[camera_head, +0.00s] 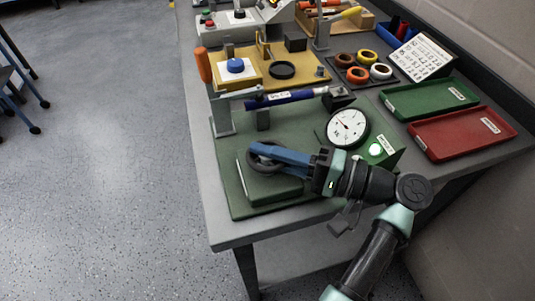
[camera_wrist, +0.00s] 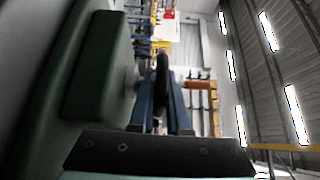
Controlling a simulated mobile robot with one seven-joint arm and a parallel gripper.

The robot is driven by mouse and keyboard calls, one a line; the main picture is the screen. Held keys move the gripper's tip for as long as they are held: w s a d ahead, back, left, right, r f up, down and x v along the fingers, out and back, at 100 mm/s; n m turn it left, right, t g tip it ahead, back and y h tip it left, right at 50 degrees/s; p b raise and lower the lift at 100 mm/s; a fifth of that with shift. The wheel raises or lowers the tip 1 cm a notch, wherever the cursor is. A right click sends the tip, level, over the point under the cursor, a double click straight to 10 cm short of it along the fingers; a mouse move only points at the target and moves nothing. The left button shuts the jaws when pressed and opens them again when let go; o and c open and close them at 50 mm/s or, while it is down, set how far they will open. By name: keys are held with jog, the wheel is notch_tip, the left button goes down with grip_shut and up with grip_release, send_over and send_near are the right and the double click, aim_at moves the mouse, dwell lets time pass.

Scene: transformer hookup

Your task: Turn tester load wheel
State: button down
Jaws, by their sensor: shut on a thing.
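The tester's black load wheel (camera_head: 256,164) stands on a small green block (camera_head: 272,186) at the front of the green tester base (camera_head: 226,185). My gripper (camera_head: 258,150) reaches in from the right with blue fingers shut on the wheel's rim. In the wrist view the dark wheel (camera_wrist: 162,70) shows nearly edge-on between the two fingers (camera_wrist: 162,92). The fingers hide part of the wheel in the head view. The white round dial (camera_head: 347,127) with a red needle stands behind my gripper. A lit green lamp (camera_head: 375,148) is on the green housing beside it.
A blue-black bar (camera_head: 292,96) lies across supports behind the wheel. A yellow board (camera_head: 240,77) with a blue button stands further back. Green (camera_head: 430,98) and red (camera_head: 462,132) trays lie at right. Coloured rings (camera_head: 358,75) sit behind. Open floor lies left of the table.

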jog(key=shift+n+g, duration=0.6)
jog(key=shift+g, duration=0.3)
jog(key=c, duration=0.9)
grip_release()
